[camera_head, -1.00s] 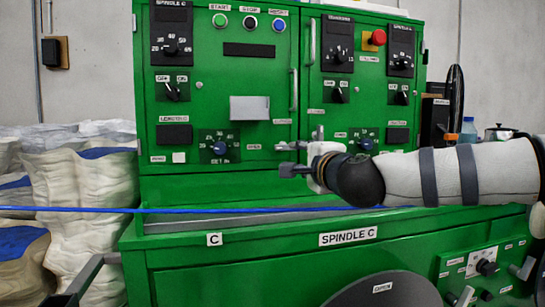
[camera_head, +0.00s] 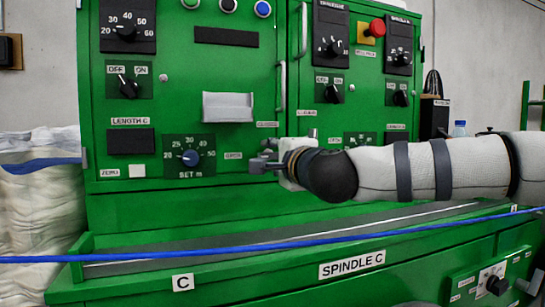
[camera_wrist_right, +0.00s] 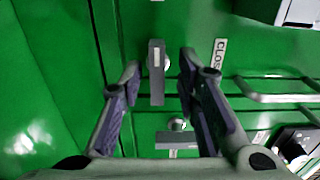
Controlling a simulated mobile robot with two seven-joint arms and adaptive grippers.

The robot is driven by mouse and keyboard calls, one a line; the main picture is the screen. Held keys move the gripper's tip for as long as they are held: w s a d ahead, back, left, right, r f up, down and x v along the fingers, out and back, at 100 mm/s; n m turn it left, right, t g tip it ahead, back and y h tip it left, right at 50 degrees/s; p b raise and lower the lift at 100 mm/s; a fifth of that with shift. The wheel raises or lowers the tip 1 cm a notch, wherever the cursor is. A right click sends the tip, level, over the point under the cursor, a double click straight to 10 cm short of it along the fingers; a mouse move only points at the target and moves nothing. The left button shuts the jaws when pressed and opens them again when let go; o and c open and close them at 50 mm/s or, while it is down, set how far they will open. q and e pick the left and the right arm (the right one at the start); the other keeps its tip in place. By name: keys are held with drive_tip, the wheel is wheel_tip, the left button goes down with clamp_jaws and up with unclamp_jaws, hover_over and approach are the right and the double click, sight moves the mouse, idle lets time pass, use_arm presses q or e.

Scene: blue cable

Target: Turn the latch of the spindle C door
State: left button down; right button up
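In the right wrist view a grey latch lever (camera_wrist_right: 156,72) stands lengthwise between the two open fingers of my right gripper (camera_wrist_right: 157,75). The fingers appear apart from it, one on each side. A second grey lever (camera_wrist_right: 177,138) lies crosswise nearer the palm, beside a round knob. In the head view my right gripper (camera_head: 263,158) is at the green cabinet front, by the lower right of the left door (camera_head: 180,90). It hides the latch there. The SPINDLE C label (camera_head: 352,266) is on the lower front panel. My left gripper is not in view.
A blue cable (camera_head: 330,239) runs across in front of the cabinet, below my right arm. Door handles (camera_head: 304,30), dials (camera_head: 191,158) and a red emergency button (camera_head: 376,30) are on the cabinet face. White sacks (camera_head: 40,200) stand at left.

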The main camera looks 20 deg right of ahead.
clamp_jaws()
drive_tip(key=shift+m, duration=0.4)
drive_tip(key=m, duration=0.3)
drive_tip(key=m+b, duration=0.1)
drive_tip(key=m, duration=0.3)
drive_tip(key=shift+d+m, duration=0.1)
drive_tip(key=shift+m, duration=0.2)
drive_tip(key=m+b, duration=0.2)
drive_tip(key=m, duration=0.3)
drive_tip(key=shift+w, duration=0.1)
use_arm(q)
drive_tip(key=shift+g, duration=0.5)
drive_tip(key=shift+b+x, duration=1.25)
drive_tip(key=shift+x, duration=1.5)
use_arm(e)
drive_tip(key=shift+r+m, duration=0.1)
drive_tip(key=shift+m, duration=2.1)
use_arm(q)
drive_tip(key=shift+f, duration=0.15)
use_arm(e)
drive_tip(key=shift+r, duration=0.1)
